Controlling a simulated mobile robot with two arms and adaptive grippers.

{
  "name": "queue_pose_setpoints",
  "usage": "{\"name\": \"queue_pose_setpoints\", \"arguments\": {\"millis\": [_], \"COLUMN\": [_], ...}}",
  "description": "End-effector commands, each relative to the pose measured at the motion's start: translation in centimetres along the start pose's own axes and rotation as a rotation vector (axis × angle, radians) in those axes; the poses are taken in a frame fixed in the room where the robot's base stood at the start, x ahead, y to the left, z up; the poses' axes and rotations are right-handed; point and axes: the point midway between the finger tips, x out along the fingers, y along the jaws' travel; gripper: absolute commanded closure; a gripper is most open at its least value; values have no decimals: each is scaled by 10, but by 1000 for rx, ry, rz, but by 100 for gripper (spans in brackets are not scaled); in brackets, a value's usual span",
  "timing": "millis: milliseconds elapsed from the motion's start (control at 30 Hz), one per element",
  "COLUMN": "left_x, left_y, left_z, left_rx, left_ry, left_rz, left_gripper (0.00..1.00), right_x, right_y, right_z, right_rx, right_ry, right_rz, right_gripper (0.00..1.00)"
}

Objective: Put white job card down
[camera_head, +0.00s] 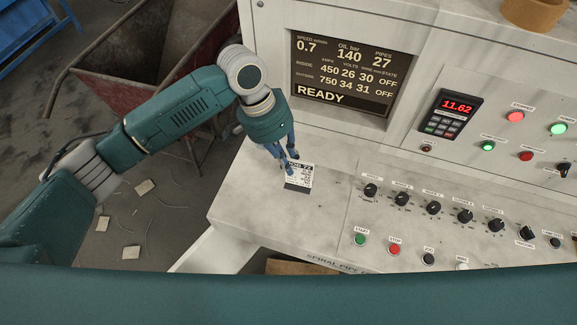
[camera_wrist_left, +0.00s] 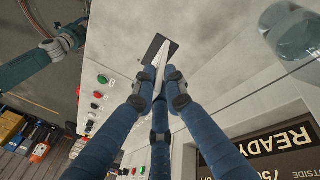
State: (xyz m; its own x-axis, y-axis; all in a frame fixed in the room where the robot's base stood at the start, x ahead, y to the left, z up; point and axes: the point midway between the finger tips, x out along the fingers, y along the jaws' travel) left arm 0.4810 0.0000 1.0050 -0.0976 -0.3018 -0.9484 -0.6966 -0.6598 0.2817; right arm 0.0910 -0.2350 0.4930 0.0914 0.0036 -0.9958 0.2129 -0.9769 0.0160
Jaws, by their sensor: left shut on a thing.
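The white job card (camera_head: 302,175) has dark print and is upright or tilted at the left end of the console's sloping control desk. My left gripper (camera_head: 291,164) is shut on its upper part. In the left wrist view the card (camera_wrist_left: 161,55) shows nearly edge-on between the fingertips of my left gripper (camera_wrist_left: 160,78). A dark rectangular patch (camera_wrist_left: 153,47) lies on the desk by the card's lower end. I cannot tell whether the card touches the desk.
The pale control desk (camera_head: 255,205) has a row of black knobs (camera_head: 433,208) and coloured buttons (camera_head: 394,249) to the right of the card. A screen reading READY (camera_head: 345,75) stands behind. A rusty red cart (camera_head: 150,60) is on the floor at left.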

Motion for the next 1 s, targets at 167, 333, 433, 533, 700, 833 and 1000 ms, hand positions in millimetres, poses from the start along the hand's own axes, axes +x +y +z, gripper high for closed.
{"name": "queue_pose_setpoints", "arguments": {"millis": [167, 333, 433, 533, 700, 833, 1000], "left_x": [26, 37, 37, 37, 39, 38, 38], "left_y": [-7, -10, -11, -10, -11, -11, -11], "left_z": [5, 6, 6, 6, 7, 7, 7], "left_rx": [-4, -1, 0, -1, -1, -1, -1], "left_ry": [-5, -2, -2, -2, -2, -3, -2], "left_rz": [2, 0, 0, 0, 0, 0, 0], "left_gripper": [100, 100, 100, 100, 75, 69, 69], "right_x": [-8, -9, -9, -9, -9, -9, -9], "right_y": [0, 0, 0, 0, 0, 0, 0], "right_z": [-1, -1, -1, -1, -1, -1, -1], "right_rx": [0, 0, 0, 0, 0, 0, 0], "right_ry": [0, 0, 0, 0, 0, 0, 0], "right_rz": [0, 0, 0, 0, 0, 0, -1], "right_gripper": [60, 60, 60, 60, 60, 60, 60]}}
